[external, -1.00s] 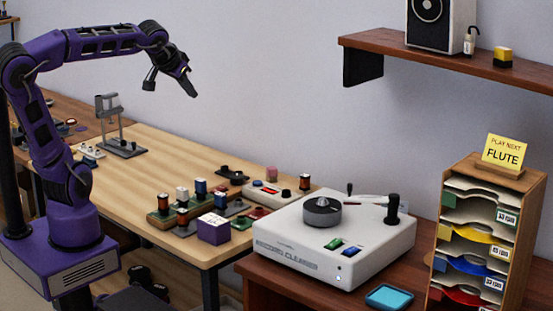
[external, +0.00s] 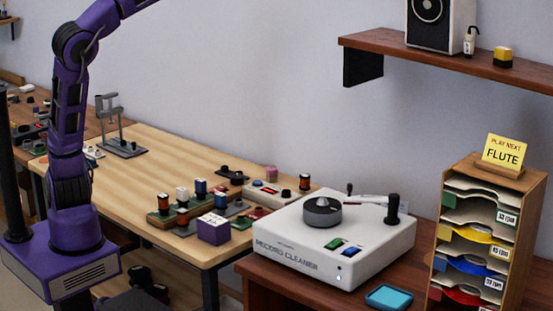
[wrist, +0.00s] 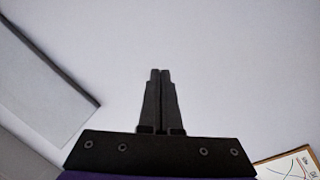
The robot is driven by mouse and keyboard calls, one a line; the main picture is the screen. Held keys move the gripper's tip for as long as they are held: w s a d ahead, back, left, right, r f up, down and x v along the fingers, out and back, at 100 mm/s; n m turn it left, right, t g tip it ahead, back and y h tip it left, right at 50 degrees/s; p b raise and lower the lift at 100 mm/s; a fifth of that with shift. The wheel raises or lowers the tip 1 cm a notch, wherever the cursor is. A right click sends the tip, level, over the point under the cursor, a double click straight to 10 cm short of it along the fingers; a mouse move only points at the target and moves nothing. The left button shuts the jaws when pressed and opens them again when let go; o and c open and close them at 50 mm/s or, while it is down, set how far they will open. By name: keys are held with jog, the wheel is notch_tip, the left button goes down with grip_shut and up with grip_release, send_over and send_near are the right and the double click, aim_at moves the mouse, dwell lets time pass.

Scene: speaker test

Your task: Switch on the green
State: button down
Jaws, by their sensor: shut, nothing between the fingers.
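The white record cleaner (external: 300,250) sits on the dark red-brown table in the external view. On its top front are a green button (external: 335,243) and a blue button (external: 352,251), side by side. A grey round platter and a pale arm are on its top. My gripper (wrist: 160,75) is in the wrist view, with its two dark fingers together and nothing between them. It faces a plain pale wall. In the external view my arm rises out of the top of the picture, so the gripper is hidden there. No button shows in the wrist view.
A wooden bench (external: 150,165) at left holds several small parts and a purple box (external: 213,229). A rack of coloured sleeves (external: 470,262) with a yellow "FLUTE" card (external: 502,152) stands right of the cleaner. A blue pad (external: 389,297) lies in front. A shelf (external: 450,65) carries a speaker.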

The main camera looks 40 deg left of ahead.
notch_tip(320, 180, up, 4)
jog(key=a+t+h, duration=0.1)
jog(key=a, duration=0.1)
jog(key=w+d+f+m+g+h+b, duration=0.1)
jog(key=d+f+m+g, duration=0.2)
jog(key=f, duration=0.7)
jog(key=w+d+f+m+g+h, duration=0.1)
jog(key=w+f+m+g+h, duration=0.3)
jog(key=f, duration=0.6)
jog(key=s+d+f+m+g+y+b, duration=0.15)
jog(key=f+m, duration=0.35)
jog(key=f, duration=0.5)
jog(key=s+d+f+m+g, duration=0.3)
jog(key=s+d+f+m, duration=0.1)
jog(key=f, duration=0.5)
jog(key=s+d+f+m+g, duration=0.3)
jog(key=s+d+f+m, duration=0.1)
jog(key=f, duration=0.5)
jog(key=s+d+f+m+g+h, duration=0.1)
jog(key=s+d+f+m+g, duration=0.3)
jog(key=f, duration=0.5)
jog(key=shift+s+d+f+b, duration=0.35)
jog(key=shift+s+d, duration=0.4)
jog(key=shift+s, duration=0.25)
jog(key=shift+d, duration=0.1)
